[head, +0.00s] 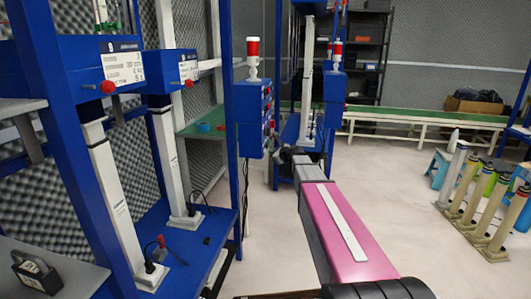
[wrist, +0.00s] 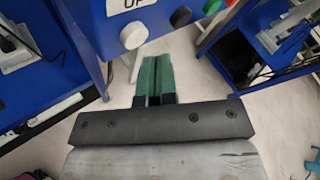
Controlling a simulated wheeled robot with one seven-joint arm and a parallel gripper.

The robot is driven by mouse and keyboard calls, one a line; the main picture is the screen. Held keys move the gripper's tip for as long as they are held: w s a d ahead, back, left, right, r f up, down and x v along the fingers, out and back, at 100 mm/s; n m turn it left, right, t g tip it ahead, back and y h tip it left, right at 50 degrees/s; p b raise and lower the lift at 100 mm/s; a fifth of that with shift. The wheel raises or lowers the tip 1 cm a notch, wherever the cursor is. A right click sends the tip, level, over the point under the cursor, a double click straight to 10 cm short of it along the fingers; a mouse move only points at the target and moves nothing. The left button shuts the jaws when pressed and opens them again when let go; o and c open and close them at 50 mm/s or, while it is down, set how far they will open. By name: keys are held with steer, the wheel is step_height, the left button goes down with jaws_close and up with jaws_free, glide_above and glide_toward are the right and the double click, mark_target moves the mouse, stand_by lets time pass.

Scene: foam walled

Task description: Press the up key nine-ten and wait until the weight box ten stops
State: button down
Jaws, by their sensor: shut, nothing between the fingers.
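A blue control box (head: 253,112) with a red and white beacon on top stands at the end of my outstretched pink arm in the head view. In the wrist view the blue box (wrist: 108,22) carries part of an "UP" label. In the head view my gripper is small and mostly hidden. I cannot tell which thing is weight box ten.
Blue test frames with white columns (head: 112,195) fill the left. Another blue stand (head: 310,130) with a beacon is behind the gripper. A green-topped bench (head: 420,117) runs along the back. Upright cylinders (head: 478,190) stand at right. The middle floor is clear.

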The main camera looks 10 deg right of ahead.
steer(key=shift+a, duration=0.1)
steer(key=shift+w+a, duration=0.15)
steer(key=shift+a, duration=0.15)
